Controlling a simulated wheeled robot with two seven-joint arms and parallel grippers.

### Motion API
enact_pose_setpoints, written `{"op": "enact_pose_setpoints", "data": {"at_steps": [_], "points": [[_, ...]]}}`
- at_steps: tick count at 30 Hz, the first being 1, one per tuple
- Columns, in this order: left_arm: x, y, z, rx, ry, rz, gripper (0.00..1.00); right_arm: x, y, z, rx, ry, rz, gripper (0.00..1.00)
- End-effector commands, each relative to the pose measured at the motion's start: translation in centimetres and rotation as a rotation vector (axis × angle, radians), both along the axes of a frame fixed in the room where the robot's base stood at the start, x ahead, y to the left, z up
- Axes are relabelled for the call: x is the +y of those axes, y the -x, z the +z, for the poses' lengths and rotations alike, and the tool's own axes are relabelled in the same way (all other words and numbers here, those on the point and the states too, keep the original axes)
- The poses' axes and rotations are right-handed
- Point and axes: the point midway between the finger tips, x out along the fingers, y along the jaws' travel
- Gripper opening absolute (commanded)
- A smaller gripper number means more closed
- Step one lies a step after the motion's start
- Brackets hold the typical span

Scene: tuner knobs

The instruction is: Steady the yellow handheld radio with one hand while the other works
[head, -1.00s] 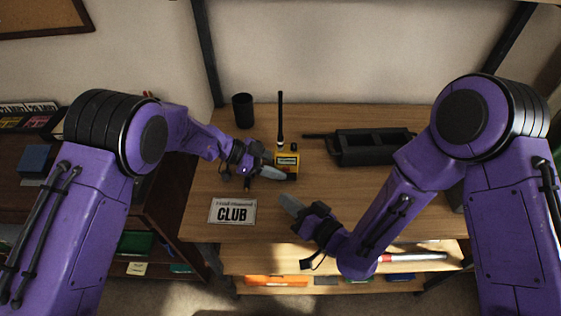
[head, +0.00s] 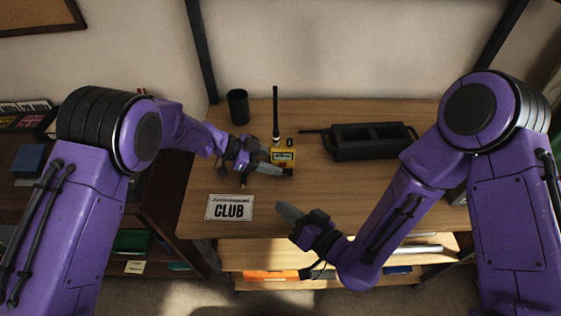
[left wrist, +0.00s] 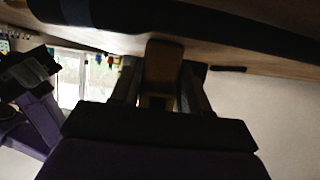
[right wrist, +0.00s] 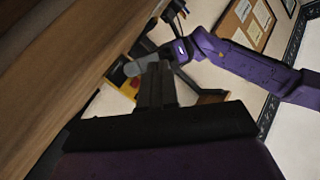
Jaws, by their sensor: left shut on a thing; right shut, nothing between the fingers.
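The yellow handheld radio (head: 283,154) stands upright on the table, its black antenna pointing up, with a small display on its front. My left gripper (head: 275,168) is shut on the radio from its left side, low on the body. The left wrist view shows the radio (left wrist: 162,70) between the fingers, dark and poorly lit. My right gripper (head: 284,208) is shut and empty, low in front of the radio near the table's front edge and apart from it. The right wrist view shows a yellow part of the radio (right wrist: 122,83) beyond the right fingers.
A black tray-like holder (head: 345,150) lies right of the radio. A black cup (head: 238,107) stands behind it to the left. A white CLUB card (head: 229,207) lies at the front left. Bare table (head: 340,190) lies right of the radio. A lower shelf with several items sits below the front edge.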

Motion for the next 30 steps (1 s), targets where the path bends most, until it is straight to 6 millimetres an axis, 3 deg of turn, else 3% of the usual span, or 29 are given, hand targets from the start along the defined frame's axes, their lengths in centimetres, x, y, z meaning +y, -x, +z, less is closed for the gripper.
{"op": "enact_pose_setpoints", "data": {"at_steps": [11, 24, 30], "points": [[0.0, 0.1, -0.1, 0.001, -0.001, 0.000, 0.28, 0.0, -0.5, 0.0, -0.004, 0.001, 0.000, 0.00], [0.0, 0.1, -0.1, 0.002, 0.000, -0.001, 0.28, -0.2, -6.6, 0.1, -0.004, 0.000, -0.001, 0.00], [0.0, 0.1, -0.1, 0.002, 0.000, -0.001, 0.28, -0.3, -8.4, 0.0, -0.003, 0.000, 0.000, 0.00]]}}
